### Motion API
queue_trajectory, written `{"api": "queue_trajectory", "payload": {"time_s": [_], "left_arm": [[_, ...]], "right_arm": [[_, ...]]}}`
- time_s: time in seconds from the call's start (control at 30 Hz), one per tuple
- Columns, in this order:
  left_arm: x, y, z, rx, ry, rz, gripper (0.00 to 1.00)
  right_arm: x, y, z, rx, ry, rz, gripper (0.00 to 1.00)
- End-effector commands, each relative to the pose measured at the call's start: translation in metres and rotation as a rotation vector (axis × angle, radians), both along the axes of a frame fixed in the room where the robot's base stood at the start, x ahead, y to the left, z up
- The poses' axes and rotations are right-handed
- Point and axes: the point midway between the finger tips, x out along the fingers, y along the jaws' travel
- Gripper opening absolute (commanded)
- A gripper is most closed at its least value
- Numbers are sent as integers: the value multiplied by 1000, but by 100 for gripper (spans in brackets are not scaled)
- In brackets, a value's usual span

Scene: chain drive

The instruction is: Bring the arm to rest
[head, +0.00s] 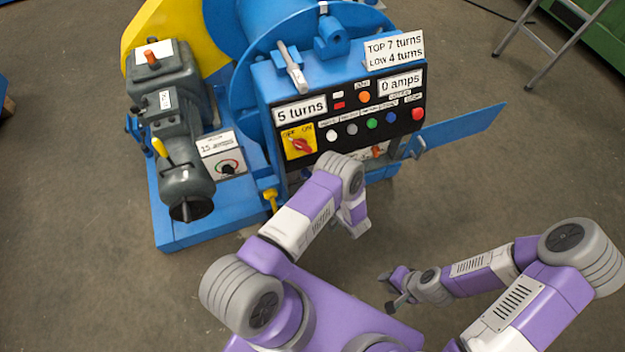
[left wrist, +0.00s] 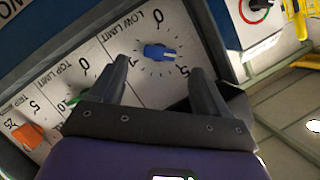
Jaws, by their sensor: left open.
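My left arm reaches up to the front of the blue machine (head: 262,80) in the head view; its gripper is hidden there behind my own arm. In the left wrist view my left gripper (left wrist: 158,78) is open, its two fingers apart with nothing between them. A white dial panel lies beyond the fingers, with a blue LOW LIMIT knob (left wrist: 160,52), a green TOP LIMIT knob (left wrist: 78,97) partly behind a finger, and an orange TRIP knob (left wrist: 27,135). My right gripper (head: 389,292) is small and dark, away from the machine over the floor; its jaws are unclear.
The control panel shows "5 turns" (head: 300,110) and "0 amps" (head: 401,85), with a yellow rotary switch (head: 299,140) and several buttons. A sign (head: 394,50) reads TOP 7 turns, LOW 4 turns. A blue plate (head: 455,136) sticks out to the right. Floor (head: 540,180) at right is clear.

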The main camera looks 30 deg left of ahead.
Motion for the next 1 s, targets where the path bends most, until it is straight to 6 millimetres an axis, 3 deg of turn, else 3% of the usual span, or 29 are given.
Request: {"api": "queue_trajectory", "payload": {"time_s": [0.17,0.77,0.87,1.0], "left_arm": [[-6,-12,4,0,1,0,76],[-5,-12,4,-15,-1,-7,76],[-1,-13,6,-107,-5,-46,76],[0,-28,11,-414,11,-153,76]], "right_arm": [[0,0,4,0,0,0,38],[0,0,5,0,0,0,38],[0,0,10,0,0,0,38],[0,0,26,0,0,0,38]]}}
